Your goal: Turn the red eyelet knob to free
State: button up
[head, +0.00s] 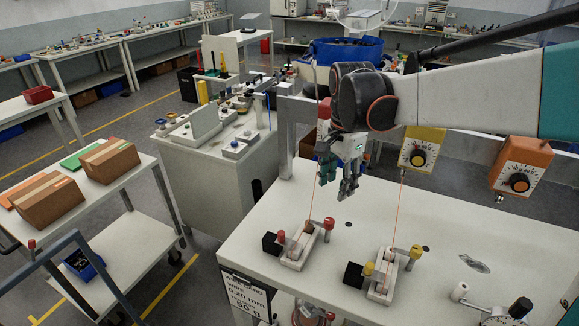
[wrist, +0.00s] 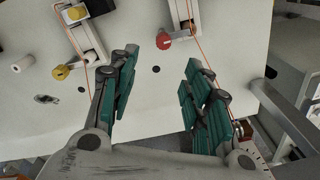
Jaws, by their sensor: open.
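A small fixture (head: 298,254) with red knobs sits on the white bench in the head view. One red knob (head: 329,224) is at its right end, and another red knob (head: 281,237) is at its left. I cannot tell surely which is the eyelet knob. In the wrist view a red knob (wrist: 163,41) shows just beyond my fingertips, beside the fixture (wrist: 185,14). My gripper (head: 337,188) hangs above and behind the fixture, apart from it. In the wrist view its green-padded fingers (wrist: 161,62) are spread with nothing between them.
A similar fixture with a yellow knob (head: 416,251) stands to the right. Thin orange wires run up from both fixtures. A yellow dial box (head: 421,149) and an orange dial box (head: 521,165) hang behind. Bare bench (head: 345,245) lies between the fixtures.

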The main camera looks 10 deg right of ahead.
aim_at(330, 220)
jog(key=shift+m+g, duration=0.3)
jog(key=shift+m, duration=0.2)
jog(key=f+b, duration=0.1)
jog(key=f, duration=0.3)
jog(key=w+f+b, duration=0.1)
jog(key=f+b, duration=0.1)
jog(key=f, duration=0.3)
jog(key=f+b, duration=0.1)
jog(key=f, duration=0.4)
jog(key=shift+w+f, duration=0.25)
grip_shut()
